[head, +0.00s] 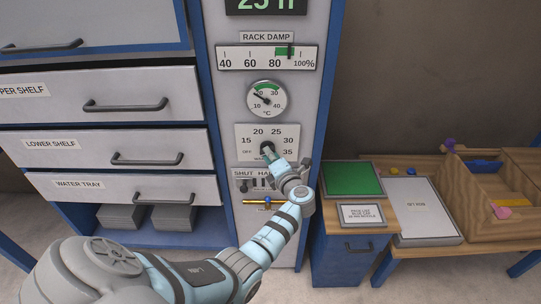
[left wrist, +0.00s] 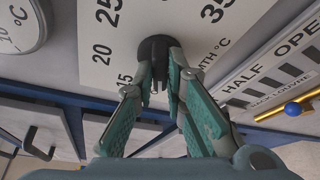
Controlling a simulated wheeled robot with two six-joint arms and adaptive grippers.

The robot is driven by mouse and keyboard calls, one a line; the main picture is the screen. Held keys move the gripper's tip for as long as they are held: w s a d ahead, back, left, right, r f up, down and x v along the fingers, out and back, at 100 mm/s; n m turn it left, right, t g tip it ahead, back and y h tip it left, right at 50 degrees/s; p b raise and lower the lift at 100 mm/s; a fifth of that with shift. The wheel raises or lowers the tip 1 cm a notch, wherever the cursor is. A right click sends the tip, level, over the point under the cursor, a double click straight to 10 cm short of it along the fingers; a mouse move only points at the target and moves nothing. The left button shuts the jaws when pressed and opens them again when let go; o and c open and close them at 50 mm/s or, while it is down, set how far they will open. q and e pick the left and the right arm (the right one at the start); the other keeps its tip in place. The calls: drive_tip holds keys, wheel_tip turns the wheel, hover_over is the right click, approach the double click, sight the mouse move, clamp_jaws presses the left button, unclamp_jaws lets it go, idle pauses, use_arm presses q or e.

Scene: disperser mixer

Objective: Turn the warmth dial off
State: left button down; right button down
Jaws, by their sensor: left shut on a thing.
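The warmth dial is a dark round knob (head: 266,147) on a white plate (head: 245,152) marked OFF, 15, 20, 25, 30 and 35. In the left wrist view the black knob (left wrist: 154,46) stands out from the plate, with 15, 20, 25 and 35 readable around it. My left gripper (head: 270,152) is at the dial, its two fingers (left wrist: 160,75) shut on the knob from either side. The knob's pointer is hidden by the fingers, so I cannot tell its setting. My right gripper is not in view.
Above are a round thermometer (head: 266,98) and a rack damp scale (head: 265,58). Just below the dial is a shutter scale with a brass slider and blue knob (head: 267,202). Drawers (head: 110,145) stand left; a side table with a green pad (head: 351,179) stands right.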

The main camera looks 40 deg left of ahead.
use_arm(q)
drive_tip(key=shift+r, duration=0.2)
drive_tip(key=c, duration=1.6)
unclamp_jaws()
drive_tip(key=shift+f, duration=0.15)
drive_tip(key=shift+c, duration=0.2)
drive_tip(key=v, duration=0.7)
drive_tip(key=shift+d, duration=0.2)
